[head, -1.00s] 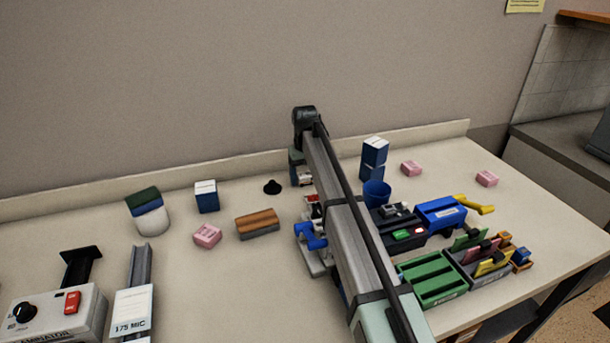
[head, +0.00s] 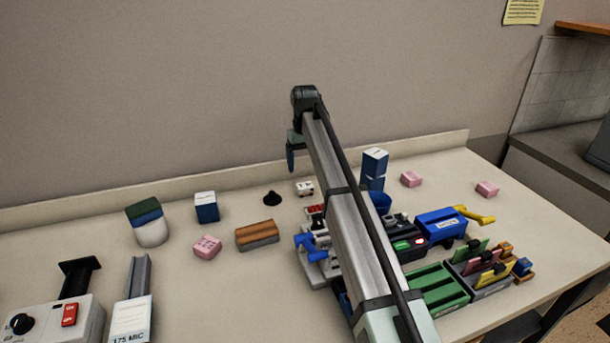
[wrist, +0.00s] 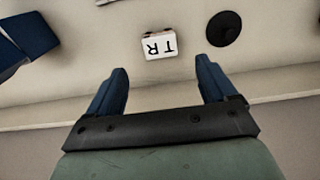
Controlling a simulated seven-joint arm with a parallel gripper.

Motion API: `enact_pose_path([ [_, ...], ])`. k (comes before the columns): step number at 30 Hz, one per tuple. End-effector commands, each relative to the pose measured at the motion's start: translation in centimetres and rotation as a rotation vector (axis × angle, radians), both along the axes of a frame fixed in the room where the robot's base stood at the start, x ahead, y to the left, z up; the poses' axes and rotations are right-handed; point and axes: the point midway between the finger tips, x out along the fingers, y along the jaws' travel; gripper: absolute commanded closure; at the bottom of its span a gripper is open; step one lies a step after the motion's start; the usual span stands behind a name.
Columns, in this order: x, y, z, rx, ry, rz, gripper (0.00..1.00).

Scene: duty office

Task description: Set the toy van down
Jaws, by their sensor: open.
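The toy van (head: 305,188) is a small white block-like thing with dark and reddish details. It stands on the table towards the back wall, beside my arm. In the wrist view the toy van (wrist: 159,44) shows a white top with the dark letters "TR". My gripper (head: 291,158) is raised above the table near the wall, up and left of the van in the head view. In the wrist view my gripper (wrist: 160,78) has its two blue fingers spread wide with nothing between them. The van lies clear beyond the fingertips, touching neither.
A black conical piece (head: 272,198) stands close left of the van. A wood-topped block (head: 257,235) and pink block (head: 207,247) are nearer. A blue-and-white box stack (head: 374,168), a blue caddy (head: 440,224) and green tray (head: 437,287) lie right of my arm.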

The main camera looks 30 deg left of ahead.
Motion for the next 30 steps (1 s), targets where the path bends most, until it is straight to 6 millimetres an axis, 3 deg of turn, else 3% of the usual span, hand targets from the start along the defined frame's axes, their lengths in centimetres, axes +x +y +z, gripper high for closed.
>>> enact_pose_path([
  [3,0.1,0.1,1.6,0.000,0.000,0.000,0.15],
  [9,0.0,0.0,3.0,0.000,0.000,0.000,0.15],
  [26,0.0,0.0,3.1,0.000,0.000,0.000,0.15],
  [30,1.3,-1.2,3.7,0.025,-0.027,0.011,0.15],
])
